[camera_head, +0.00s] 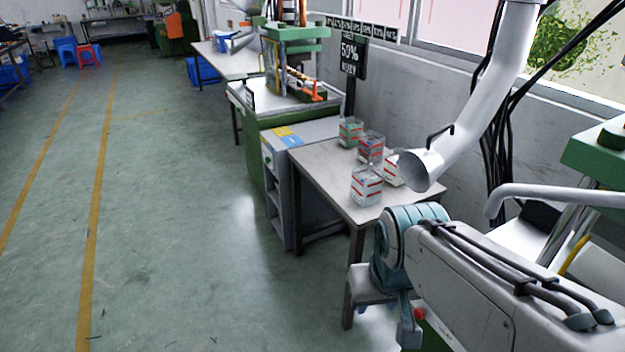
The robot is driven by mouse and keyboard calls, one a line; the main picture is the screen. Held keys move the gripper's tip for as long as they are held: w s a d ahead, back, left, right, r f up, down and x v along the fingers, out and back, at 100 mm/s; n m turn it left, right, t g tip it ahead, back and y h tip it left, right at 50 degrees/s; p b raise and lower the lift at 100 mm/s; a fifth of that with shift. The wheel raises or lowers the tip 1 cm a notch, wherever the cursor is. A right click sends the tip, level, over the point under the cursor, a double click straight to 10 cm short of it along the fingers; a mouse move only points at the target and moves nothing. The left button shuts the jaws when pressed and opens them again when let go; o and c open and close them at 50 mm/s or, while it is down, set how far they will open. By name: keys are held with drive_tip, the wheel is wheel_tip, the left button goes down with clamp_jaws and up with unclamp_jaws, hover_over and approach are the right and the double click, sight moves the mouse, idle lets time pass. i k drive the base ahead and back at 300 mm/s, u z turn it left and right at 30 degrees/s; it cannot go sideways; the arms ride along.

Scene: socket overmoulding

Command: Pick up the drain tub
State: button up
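I cannot surely pick out a drain tub in the head view. Several small clear containers with red-and-white markings stand on a grey table; one is at the front (366,186), one behind it (371,147), and one with green in it at the back left (350,132). Another is partly hidden by the white duct mouth. A blue tub-like bin (206,71) sits on the floor under the far table. My gripper is not in view, so its opening and any hold are not visible.
The grey table (325,185) stands by the wall, beside a green-and-grey machine bench (300,145). A white duct (475,110) hangs over the table's right side. A grey housing with teal rings (465,285) blocks the lower right. The green floor (165,230) at left is clear.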

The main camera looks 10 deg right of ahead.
sight(367, 181)
drive_tip(key=u, duration=0.05)
drive_tip(key=i, duration=1.65)
